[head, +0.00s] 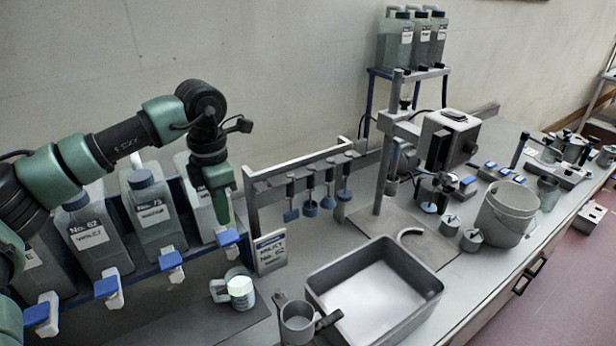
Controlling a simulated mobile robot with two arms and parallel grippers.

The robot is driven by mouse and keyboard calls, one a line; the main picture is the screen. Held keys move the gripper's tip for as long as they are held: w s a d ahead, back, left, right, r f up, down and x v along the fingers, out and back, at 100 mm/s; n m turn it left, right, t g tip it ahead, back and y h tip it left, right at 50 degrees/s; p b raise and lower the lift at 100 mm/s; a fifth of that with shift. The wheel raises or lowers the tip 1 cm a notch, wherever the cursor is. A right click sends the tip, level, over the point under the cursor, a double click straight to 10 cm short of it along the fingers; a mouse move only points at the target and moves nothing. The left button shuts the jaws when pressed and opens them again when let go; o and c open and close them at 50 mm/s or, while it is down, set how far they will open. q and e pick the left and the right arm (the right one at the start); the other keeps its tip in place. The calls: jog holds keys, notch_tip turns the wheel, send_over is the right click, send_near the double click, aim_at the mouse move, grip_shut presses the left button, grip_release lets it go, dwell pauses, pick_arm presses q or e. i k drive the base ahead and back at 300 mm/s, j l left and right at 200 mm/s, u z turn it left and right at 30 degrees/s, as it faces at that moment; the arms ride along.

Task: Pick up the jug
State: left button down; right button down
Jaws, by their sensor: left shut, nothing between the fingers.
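A small pale jug (241,291) with a green lower band and a handle on its left stands upright on the grey surface below the bottle taps. My left gripper (223,218) points down, shut and empty, above and slightly left of the jug, in front of the rightmost bottle. It is clearly apart from the jug. A grey cup-like vessel (298,322) with a dark side handle stands to the right of the jug, by the basin. My right gripper is not in view.
Large labelled bottles (152,212) with blue-topped taps (172,262) line the left. A labelled card (270,252) stands behind the jug. A grey basin (432,287) lies to the right. A rack of hanging tools (262,187), a press stand (383,165) and a bucket (505,215) stand farther back.

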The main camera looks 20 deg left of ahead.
aim_at(237, 280)
jog(key=k+l, duration=1.2)
jog(key=k, duration=0.1)
